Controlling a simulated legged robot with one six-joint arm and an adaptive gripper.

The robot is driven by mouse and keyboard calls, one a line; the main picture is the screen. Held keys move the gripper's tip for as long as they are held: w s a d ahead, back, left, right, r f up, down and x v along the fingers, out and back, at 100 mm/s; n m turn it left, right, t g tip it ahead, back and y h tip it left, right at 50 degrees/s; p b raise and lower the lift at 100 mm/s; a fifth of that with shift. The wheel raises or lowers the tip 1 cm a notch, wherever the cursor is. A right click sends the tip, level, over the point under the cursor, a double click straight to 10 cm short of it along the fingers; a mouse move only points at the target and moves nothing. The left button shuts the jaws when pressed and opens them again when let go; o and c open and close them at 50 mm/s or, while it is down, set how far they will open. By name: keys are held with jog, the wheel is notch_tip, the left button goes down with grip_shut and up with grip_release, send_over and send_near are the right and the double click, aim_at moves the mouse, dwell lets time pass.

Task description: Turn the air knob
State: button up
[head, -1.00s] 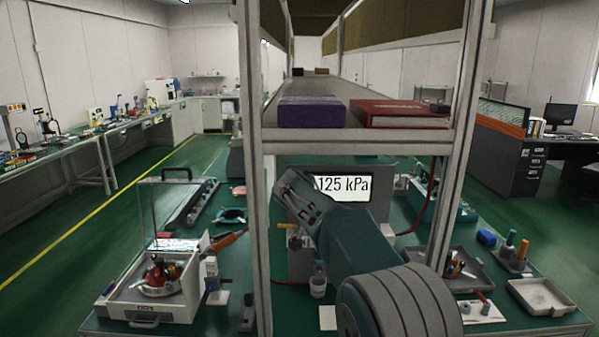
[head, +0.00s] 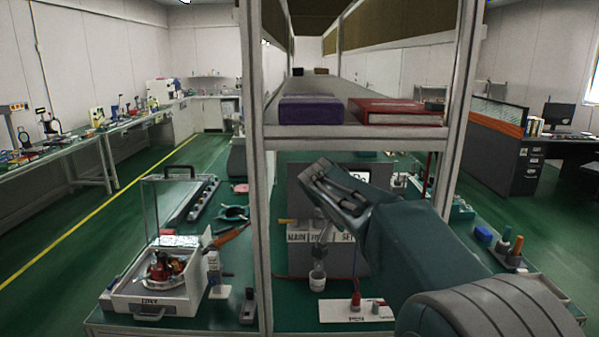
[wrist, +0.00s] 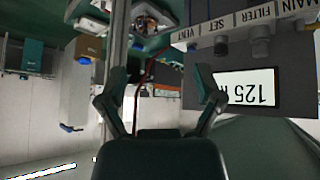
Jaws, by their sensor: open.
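A grey air panel (head: 300,262) stands behind the shelf post in the head view. Its label strip (head: 298,237) reads MAIN, a partly hidden word, and SET. My gripper (head: 326,189) is in front of the panel's upper part and covers most of its display (head: 360,176). The wrist view is upside down; there the display (wrist: 246,88) shows 125. A SET knob (wrist: 221,48) and a larger dark part (wrist: 260,46) under FILTER sit by the strip. My gripper (wrist: 162,75) is open there, its fingers apart and empty, beside the panel. No contact with a knob shows.
Shelf posts (head: 255,200) and a shelf carrying a purple box (head: 313,111) and a red book (head: 397,112) frame the panel. A glass-lidded balance (head: 150,309) is at left.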

jog(key=s+d+f+n+y, duration=0.1)
jog(key=s+f+n+y, duration=0.1)
jog(key=s, duration=1.5)
jog(key=s+d+f+n+y, duration=0.2)
jog(key=s+f+n, duration=0.3)
jog(key=s, duration=1.2)
jog(key=shift+s+d+y, duration=0.2)
jog(key=shift+y, duration=0.4)
